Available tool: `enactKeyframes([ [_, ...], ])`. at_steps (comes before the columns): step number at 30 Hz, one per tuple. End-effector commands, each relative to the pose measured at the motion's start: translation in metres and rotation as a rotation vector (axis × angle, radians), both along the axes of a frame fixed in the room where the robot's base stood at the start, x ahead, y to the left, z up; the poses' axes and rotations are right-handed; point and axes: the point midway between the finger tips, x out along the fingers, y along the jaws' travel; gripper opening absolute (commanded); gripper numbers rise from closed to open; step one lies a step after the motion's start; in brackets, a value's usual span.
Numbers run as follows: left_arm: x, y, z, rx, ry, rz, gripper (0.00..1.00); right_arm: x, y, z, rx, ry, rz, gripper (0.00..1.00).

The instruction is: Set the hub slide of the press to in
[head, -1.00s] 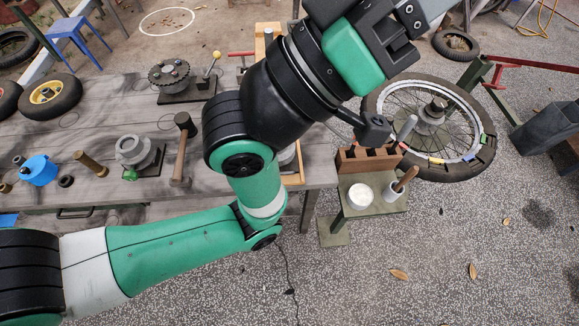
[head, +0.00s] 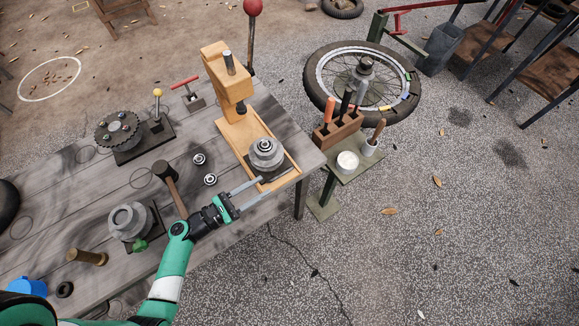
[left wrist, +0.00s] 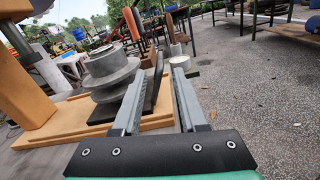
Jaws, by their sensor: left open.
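The orange wooden press (head: 228,85) stands at the table's right end, with a red-balled lever behind it. A grey stepped hub (head: 266,153) sits on a dark plate, the hub slide (head: 277,175), near the front end of the press base, clear of the press head. My left gripper (head: 264,188) is open at that front end, its fingers pointing towards the plate. In the left wrist view the hub (left wrist: 110,72) is left of the fingers. A dark upright piece (left wrist: 154,85) shows between the fingers (left wrist: 158,85); contact cannot be told. My right gripper is not in view.
A hammer (head: 170,188), two small bearings (head: 205,170) and a geared fixture (head: 118,130) lie on the table (head: 80,200). Right of the press, a small stand holds a tool block (head: 338,132) and a white cup (head: 347,161). A spoked wheel (head: 320,70) lies behind it.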

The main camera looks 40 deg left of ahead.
Motion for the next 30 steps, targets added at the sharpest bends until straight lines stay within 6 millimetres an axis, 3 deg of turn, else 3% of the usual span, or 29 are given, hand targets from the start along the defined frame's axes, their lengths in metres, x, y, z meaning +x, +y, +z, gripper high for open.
enactKeyframes([
  [5, 0.029, -0.008, 0.004, 0.002, 0.000, -0.010, 0.42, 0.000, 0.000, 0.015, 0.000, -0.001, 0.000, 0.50],
  [7, 0.045, -0.010, -0.002, 0.003, -0.003, -0.010, 0.42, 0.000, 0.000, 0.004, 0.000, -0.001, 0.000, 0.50],
  [15, 0.098, -0.020, -0.001, 0.004, -0.003, -0.005, 0.42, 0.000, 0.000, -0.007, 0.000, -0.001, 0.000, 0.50],
  [20, 0.109, -0.022, 0.000, 0.002, -0.001, -0.004, 0.42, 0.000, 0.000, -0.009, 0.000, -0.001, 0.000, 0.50],
  [27, 0.110, -0.022, 0.001, 0.002, 0.000, -0.003, 0.42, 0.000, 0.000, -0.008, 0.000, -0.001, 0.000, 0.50],
  [30, 0.110, -0.022, 0.001, 0.002, -0.001, -0.003, 0.24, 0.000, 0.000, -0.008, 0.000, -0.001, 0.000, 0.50],
])
